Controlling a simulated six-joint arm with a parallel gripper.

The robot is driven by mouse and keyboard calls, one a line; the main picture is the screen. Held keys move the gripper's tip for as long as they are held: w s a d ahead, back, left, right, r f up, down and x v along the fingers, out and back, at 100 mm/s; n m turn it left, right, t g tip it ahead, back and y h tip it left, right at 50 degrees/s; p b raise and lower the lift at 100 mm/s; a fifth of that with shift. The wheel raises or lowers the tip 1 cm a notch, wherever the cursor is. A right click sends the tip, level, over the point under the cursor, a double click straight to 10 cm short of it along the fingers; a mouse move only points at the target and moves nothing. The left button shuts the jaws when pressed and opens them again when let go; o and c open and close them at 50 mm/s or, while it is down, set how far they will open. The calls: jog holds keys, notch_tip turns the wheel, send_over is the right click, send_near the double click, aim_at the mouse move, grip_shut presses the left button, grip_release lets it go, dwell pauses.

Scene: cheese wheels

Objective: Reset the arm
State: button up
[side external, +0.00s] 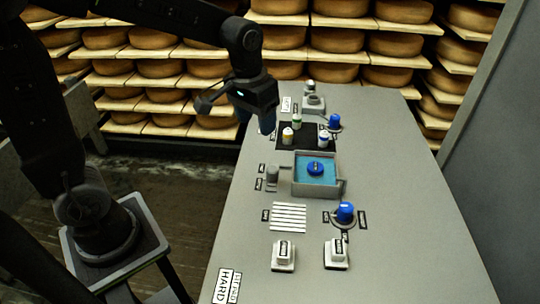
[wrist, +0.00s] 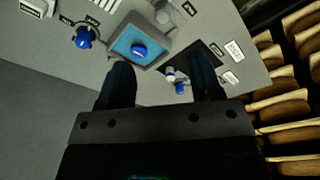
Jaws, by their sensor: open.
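My gripper (wrist: 165,88) is open and empty. Its two dark fingers are spread wide in the wrist view, with the table below and between them. In the side external view my gripper (side external: 266,120) hangs over the left edge of the table at the far half, above and left of the black mat (side external: 307,146). A white bottle with a yellowish top (side external: 288,136), a green-marked bottle (side external: 297,121) and a blue-topped bottle (side external: 324,138) stand on the mat. My gripper touches none of them as far as I can see.
A grey tray (side external: 300,192) of blue liquid holds a blue round piece (side external: 316,168). Blue knobs (side external: 345,213) (side external: 335,122), a slatted white grid (side external: 289,217) and two white blocks (side external: 284,256) (side external: 336,253) occupy the table. Cheese shelves (side external: 335,40) stand behind. The table's right side is clear.

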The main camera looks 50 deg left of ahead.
jog(key=s+r+m+t, duration=0.1)
jog(key=s+r+t, duration=0.3)
jog(key=s, duration=1)
jog(key=shift+s+r+m, duration=0.2)
jog(key=shift+m, duration=0.1)
